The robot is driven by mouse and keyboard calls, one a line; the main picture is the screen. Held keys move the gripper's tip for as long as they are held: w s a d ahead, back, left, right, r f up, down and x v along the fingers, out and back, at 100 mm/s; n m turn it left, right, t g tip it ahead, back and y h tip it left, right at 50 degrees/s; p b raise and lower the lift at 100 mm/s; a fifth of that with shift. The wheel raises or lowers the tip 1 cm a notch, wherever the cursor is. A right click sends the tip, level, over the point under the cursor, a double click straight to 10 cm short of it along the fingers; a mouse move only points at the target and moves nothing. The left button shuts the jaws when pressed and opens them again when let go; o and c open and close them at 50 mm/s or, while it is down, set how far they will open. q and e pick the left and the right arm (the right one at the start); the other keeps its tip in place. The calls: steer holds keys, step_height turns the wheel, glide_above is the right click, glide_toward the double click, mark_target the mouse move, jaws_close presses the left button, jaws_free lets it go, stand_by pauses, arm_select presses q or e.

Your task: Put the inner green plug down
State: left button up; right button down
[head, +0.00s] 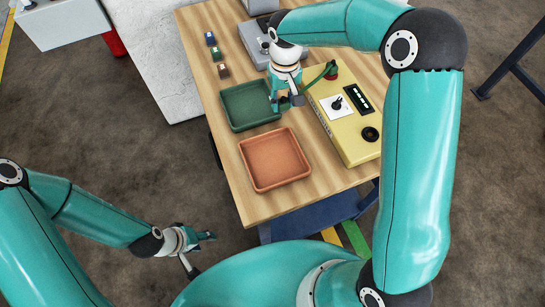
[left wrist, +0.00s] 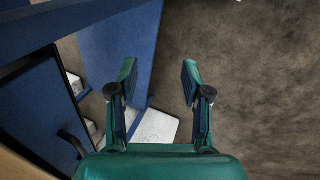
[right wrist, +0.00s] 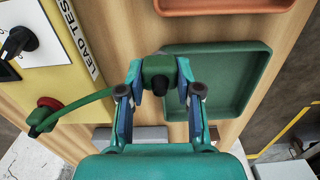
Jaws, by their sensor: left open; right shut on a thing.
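My right gripper (right wrist: 160,78) is shut on a green plug (right wrist: 157,70), seen in the right wrist view. A green cable (right wrist: 88,101) runs from the plug to the yellow test box (right wrist: 62,75). In the head view, the right gripper (head: 288,103) is at the right edge of the green tray (head: 236,124), beside the yellow box (head: 345,147). My left gripper (head: 207,237) is open and empty, low, off the table; its spread fingers show in the left wrist view (left wrist: 158,80).
An orange tray (head: 273,160) stands in front of the green tray on the wooden table (head: 215,77). A grey case (head: 256,47) is behind the green tray.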

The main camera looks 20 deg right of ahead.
arm_select(q)
steer(key=o, duration=0.8)
step_height(320, 180, down, 3)
steer(key=b, duration=0.3)
steer(key=shift+f, duration=0.1)
step_height(320, 180, down, 4)
steer(key=b, duration=0.3)
steer(key=shift+r+b, duration=0.2)
steer(key=shift+b, duration=0.15)
arm_select(e)
steer(key=s+a+r, duration=0.4)
steer(key=r, duration=0.4)
steer(key=s+a+r, duration=0.3)
steer(key=s+r, duration=0.1)
steer(key=r, duration=0.3)
step_height(320, 180, down, 14)
steer(key=shift+r+b, duration=0.1)
steer(key=shift+b, duration=0.55)
steer(key=shift+f, duration=2.5)
arm_select(q)
steer(key=shift+f, duration=0.7)
